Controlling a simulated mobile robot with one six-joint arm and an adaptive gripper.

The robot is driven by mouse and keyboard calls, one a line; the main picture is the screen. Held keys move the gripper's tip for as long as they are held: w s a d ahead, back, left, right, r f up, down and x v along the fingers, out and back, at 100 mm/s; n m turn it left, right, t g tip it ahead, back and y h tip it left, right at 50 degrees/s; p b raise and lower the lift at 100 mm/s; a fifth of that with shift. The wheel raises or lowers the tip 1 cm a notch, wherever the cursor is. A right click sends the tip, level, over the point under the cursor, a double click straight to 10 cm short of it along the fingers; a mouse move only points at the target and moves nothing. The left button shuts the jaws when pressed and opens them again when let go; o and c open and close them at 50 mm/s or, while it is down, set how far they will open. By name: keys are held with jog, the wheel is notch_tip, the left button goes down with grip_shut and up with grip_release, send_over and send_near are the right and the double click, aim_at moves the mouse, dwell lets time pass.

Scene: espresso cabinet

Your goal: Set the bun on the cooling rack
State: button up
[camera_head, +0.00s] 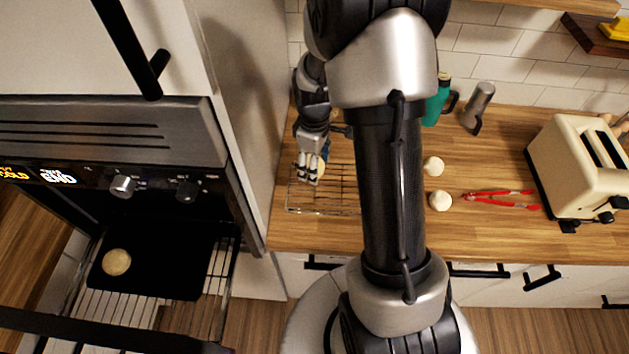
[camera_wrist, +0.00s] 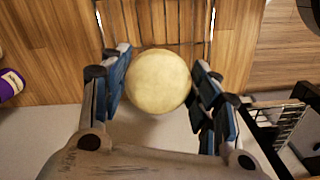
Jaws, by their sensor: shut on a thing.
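My gripper (camera_head: 308,176) is shut on a pale round bun (camera_wrist: 158,81), with one blue-padded finger on each side of it. In the head view the bun (camera_head: 320,167) is partly hidden by the fingers. The wire cooling rack (camera_head: 338,199) lies on the wooden counter, and my gripper appears over its left part. My arm hides the rack's right side. In the wrist view some rack wires (camera_wrist: 156,22) show beyond the bun. The gap between bun and rack cannot be judged.
Two pale buns (camera_head: 433,166) (camera_head: 440,201) lie on the counter near red tongs (camera_head: 500,196). At left, the open oven holds another bun (camera_head: 117,262) on a black tray (camera_head: 170,271).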

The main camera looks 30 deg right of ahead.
aim_at(314, 187)
jog(key=shift+w+f+b, duration=0.1)
jog(key=shift+f+b, duration=0.45)
jog(key=shift+f, duration=3.05)
jog(key=shift+f, duration=0.1)
jog(key=o, duration=1)
